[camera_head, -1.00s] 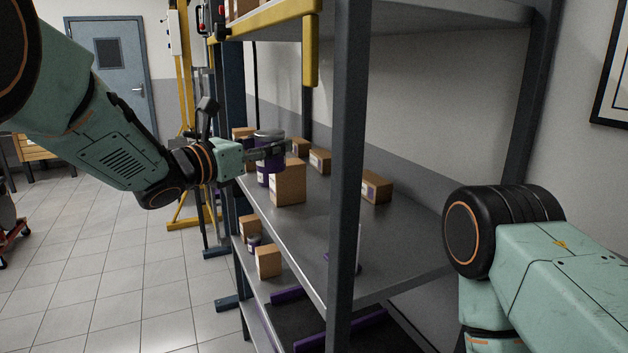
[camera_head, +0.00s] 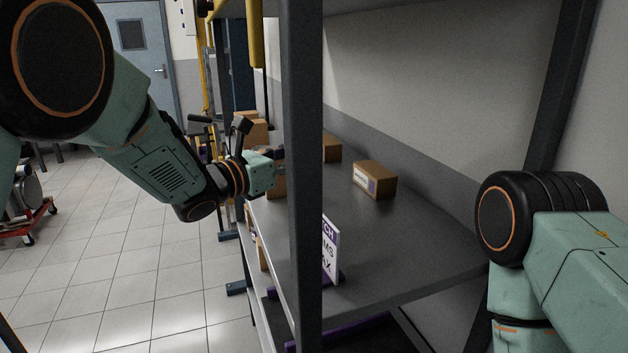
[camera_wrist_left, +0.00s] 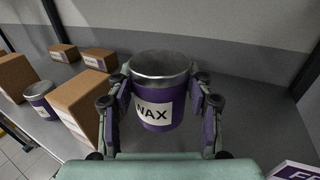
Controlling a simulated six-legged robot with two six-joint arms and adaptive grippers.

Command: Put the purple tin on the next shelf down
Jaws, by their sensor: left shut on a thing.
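In the left wrist view the purple tin (camera_wrist_left: 158,92), with a grey rim and a white WAX label, is between the fingers of my left gripper (camera_wrist_left: 163,110), which is shut on it. It looks upright, above the shelf board (camera_wrist_left: 250,108). In the head view my left gripper (camera_head: 275,172) is at the shelf's front edge, partly behind the upright post (camera_head: 303,150), which hides the tin. The lower shelf (camera_head: 268,318) shows only in part under the upper board. My right arm is at the right of the head view, but its gripper is out of the picture.
Cardboard boxes (camera_head: 375,180) stand on the same shelf. Another purple tin (camera_wrist_left: 40,98) stands between boxes left of my gripper in the wrist view. A white sign (camera_head: 330,250) stands at the shelf's front edge. Board right of the boxes is bare.

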